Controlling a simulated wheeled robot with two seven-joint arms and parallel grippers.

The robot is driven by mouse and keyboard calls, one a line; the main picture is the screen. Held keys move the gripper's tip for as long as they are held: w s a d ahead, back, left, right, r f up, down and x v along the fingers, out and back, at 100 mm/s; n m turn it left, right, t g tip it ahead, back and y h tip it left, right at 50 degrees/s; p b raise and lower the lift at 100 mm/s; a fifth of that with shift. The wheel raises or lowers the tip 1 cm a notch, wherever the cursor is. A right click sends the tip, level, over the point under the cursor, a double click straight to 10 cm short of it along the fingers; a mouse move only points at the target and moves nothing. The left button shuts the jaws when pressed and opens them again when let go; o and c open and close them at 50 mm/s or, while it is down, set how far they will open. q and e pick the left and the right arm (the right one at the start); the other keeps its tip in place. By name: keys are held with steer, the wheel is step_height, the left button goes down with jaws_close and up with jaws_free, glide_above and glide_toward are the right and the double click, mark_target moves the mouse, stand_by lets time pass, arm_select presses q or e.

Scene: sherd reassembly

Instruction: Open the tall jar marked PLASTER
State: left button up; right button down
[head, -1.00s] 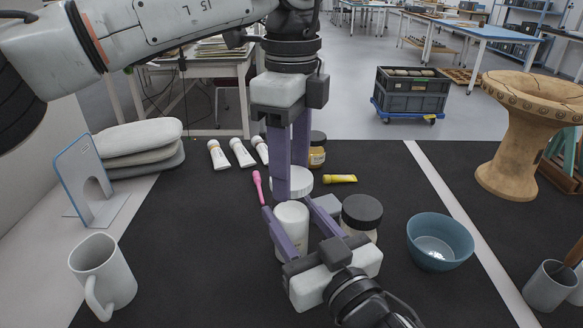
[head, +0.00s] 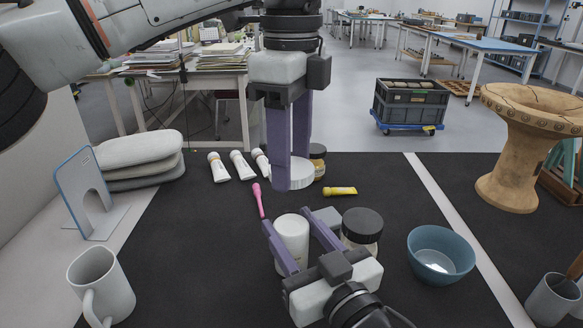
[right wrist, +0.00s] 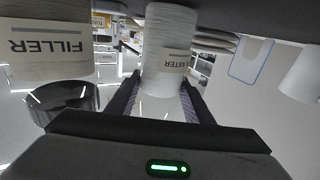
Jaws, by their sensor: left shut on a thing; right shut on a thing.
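The tall white PLASTER jar (head: 293,238) stands on the black mat, its label partly readable and upside down in the right wrist view (right wrist: 172,60). My right gripper (head: 288,222) is shut around its upper body, one finger on each side. A ribbed white lid (head: 297,178) hangs between the fingers of my left gripper (head: 291,168), which is shut on it. The lid is clear of the jar, above and beyond it, with dark mat showing between. The jar's mouth cannot be made out.
A FILLER jar (right wrist: 50,55) with a black lid (head: 362,222) stands close right of my right gripper. A blue bowl (head: 440,262) is further right. A pink tool (head: 258,200), a yellow tube (head: 340,191) and an amber jar (head: 318,164) lie or stand near the lid.

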steer(key=c, duration=0.8)
jaws_free()
steer(key=shift+s, duration=0.1)
